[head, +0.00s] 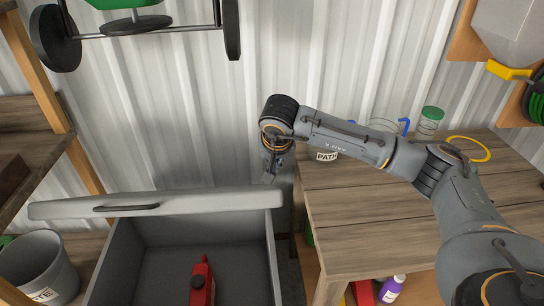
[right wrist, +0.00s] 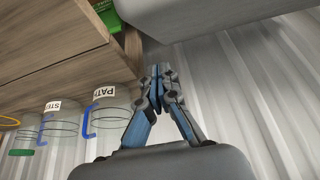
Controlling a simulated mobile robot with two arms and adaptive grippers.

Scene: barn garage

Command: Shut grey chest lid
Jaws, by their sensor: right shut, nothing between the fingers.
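The grey chest (head: 274,258) stands open at the lower left of the head view. Its lid (head: 240,203) is raised at the back of the box, near the metal wall, with a dark handle (head: 125,207) on its visible edge. My right gripper (head: 272,170) points down just behind the lid's right end, close to the wall. In the right wrist view its fingers (right wrist: 158,76) are together with nothing between them. A grey panel, probably the lid (right wrist: 215,18), crosses the top of that view, apart from the fingertips. My left gripper is not in view.
A red can (head: 202,280) is inside the chest. A wooden table (head: 370,225) with clear jars (head: 430,122) stands to the right. A grey bucket (head: 38,265) and wooden shelves (head: 30,130) are at left. The corrugated wall (head: 190,120) is close behind.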

